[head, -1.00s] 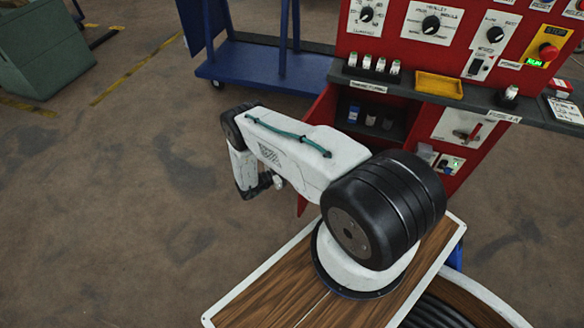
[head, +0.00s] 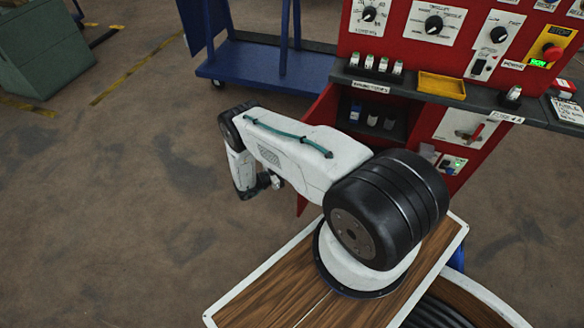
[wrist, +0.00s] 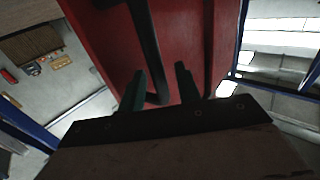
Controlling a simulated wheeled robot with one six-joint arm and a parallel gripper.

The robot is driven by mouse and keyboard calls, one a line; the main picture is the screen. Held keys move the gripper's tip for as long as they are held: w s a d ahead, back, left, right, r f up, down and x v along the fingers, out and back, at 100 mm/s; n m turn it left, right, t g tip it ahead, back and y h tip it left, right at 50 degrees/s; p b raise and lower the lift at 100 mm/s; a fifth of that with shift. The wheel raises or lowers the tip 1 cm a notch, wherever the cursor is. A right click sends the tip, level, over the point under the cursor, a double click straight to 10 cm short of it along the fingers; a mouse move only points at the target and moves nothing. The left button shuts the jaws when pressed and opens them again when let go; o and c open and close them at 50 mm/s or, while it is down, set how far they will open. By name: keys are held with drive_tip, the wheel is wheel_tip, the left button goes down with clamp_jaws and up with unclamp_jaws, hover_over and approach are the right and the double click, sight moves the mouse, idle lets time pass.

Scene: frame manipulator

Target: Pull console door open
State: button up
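The red console (head: 400,30) stands at the upper right of the head view. Its door (head: 322,108) stands swung out to the left, and the dark compartment (head: 378,112) behind it shows small containers. My arm hides much of the door. In the wrist view the red door panel (wrist: 187,35) fills the middle, with a black bar handle (wrist: 148,40) on it. My gripper (wrist: 161,70) has its two fingers apart. The handle's lower end lies between them, with a gap to the right finger. Contact with the left finger is unclear. In the head view the fingers are barely visible.
A blue cart (head: 265,68) stands behind, left of the console. A grey-green bin (head: 45,50) is at the far left. The dark console ledge (head: 415,92) juts out above the compartment. The floor (head: 110,200) to the left is clear.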

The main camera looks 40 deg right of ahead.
drive_tip(key=v, duration=0.7)
drive_tip(key=shift+a, duration=0.1)
